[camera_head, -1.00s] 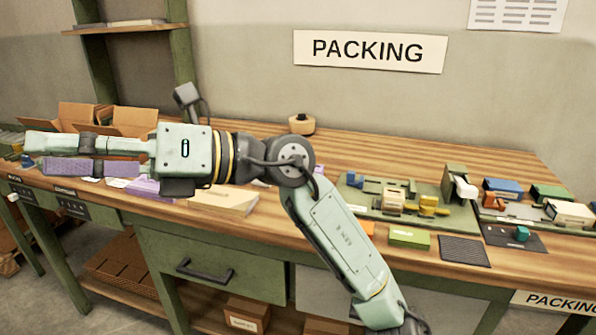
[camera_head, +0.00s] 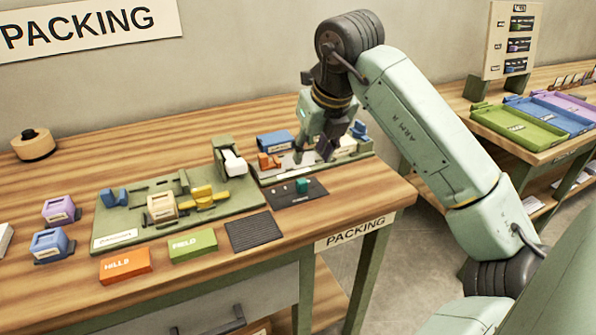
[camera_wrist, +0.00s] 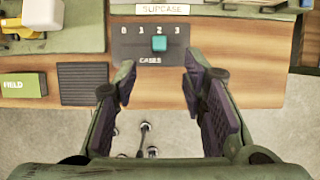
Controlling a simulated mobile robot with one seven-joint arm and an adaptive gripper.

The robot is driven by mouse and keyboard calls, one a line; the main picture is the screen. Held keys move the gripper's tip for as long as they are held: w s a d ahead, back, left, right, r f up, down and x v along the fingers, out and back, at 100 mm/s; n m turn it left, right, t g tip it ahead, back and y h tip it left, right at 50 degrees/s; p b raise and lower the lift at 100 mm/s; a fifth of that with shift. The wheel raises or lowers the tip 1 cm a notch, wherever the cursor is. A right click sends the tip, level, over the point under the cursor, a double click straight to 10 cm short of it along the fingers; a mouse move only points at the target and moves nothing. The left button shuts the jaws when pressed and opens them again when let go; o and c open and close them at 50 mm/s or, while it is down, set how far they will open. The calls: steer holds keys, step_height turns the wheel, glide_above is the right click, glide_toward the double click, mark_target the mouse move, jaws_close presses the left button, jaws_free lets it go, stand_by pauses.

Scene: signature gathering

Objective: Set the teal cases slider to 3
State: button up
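The teal slider knob (camera_head: 302,186) sits on a dark panel (camera_head: 283,197) at the front right of the packing table. In the wrist view the knob (camera_wrist: 159,43) is just below the number 2 on the panel (camera_wrist: 128,45), which is marked 0 to 3 and labelled CASES. My gripper (camera_head: 312,154) is over the table, above and behind the panel in the head view. In the wrist view its two fingers (camera_wrist: 160,66) are open and empty, one on each side of the knob's line and apart from it.
A green fixture board (camera_head: 120,215) with a tan block and yellow clamp stands left of the panel. A ribbed black mat (camera_head: 254,232), a green FIELD box (camera_head: 193,245) and an orange HILLS box (camera_head: 124,265) lie along the front edge. A SLIPCASE station (camera_wrist: 162,9) is behind the panel.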

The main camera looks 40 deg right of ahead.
mark_target(302, 181)
steer(key=p+x, duration=0.3)
steer(key=x, duration=0.7)
steer(key=shift+w+a+f, duration=0.1)
steer(key=shift+f, duration=0.2)
steer(key=shift+c, duration=0.3)
jaws_close()
